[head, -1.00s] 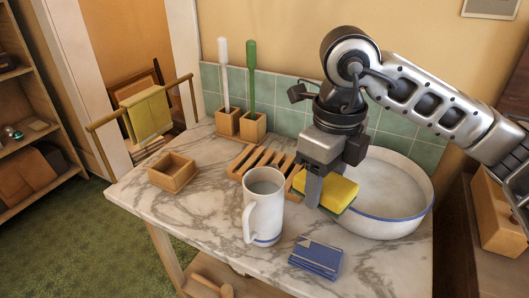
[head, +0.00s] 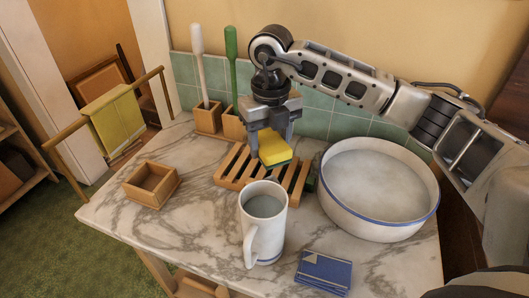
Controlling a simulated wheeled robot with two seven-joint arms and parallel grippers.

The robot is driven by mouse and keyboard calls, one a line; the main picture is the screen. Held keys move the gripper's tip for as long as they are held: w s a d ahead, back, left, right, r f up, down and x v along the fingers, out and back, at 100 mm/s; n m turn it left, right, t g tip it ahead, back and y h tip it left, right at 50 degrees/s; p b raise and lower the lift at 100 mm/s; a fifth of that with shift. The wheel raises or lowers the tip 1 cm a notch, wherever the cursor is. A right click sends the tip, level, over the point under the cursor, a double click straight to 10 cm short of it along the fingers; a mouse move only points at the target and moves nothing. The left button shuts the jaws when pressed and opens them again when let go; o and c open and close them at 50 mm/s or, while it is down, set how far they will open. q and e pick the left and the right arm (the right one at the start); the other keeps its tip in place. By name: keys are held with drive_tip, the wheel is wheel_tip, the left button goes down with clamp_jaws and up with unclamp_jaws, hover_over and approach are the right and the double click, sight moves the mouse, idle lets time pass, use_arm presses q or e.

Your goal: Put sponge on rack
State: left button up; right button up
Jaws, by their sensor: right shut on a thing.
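The yellow sponge (head: 271,148) with a green underside is between the fingers of my right gripper (head: 270,150), which is shut on it. The slatted wooden rack (head: 232,168) lies on the marble table, behind the white mug. The sponge is over the rack's right part, its lower edge close to the slats. I cannot tell whether it touches them. The sponge hides part of the rack. My left gripper is not in view.
A white mug (head: 264,215) stands just in front of the rack. A large white basin (head: 380,190) is to the right. A small wooden box (head: 152,184) sits left, brush holders (head: 207,117) behind. A blue cloth (head: 323,272) lies at the front.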

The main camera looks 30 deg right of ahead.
sight(265, 134)
drive_tip(key=w+f, duration=0.2)
drive_tip(key=shift+w+f, duration=0.2)
drive_tip(key=shift+f, duration=1.95)
drive_tip(key=o, duration=1)
drive_tip(key=shift+r, duration=0.1)
wheel_tip(265, 134, up, 12)
drive_tip(key=shift+r, duration=0.1)
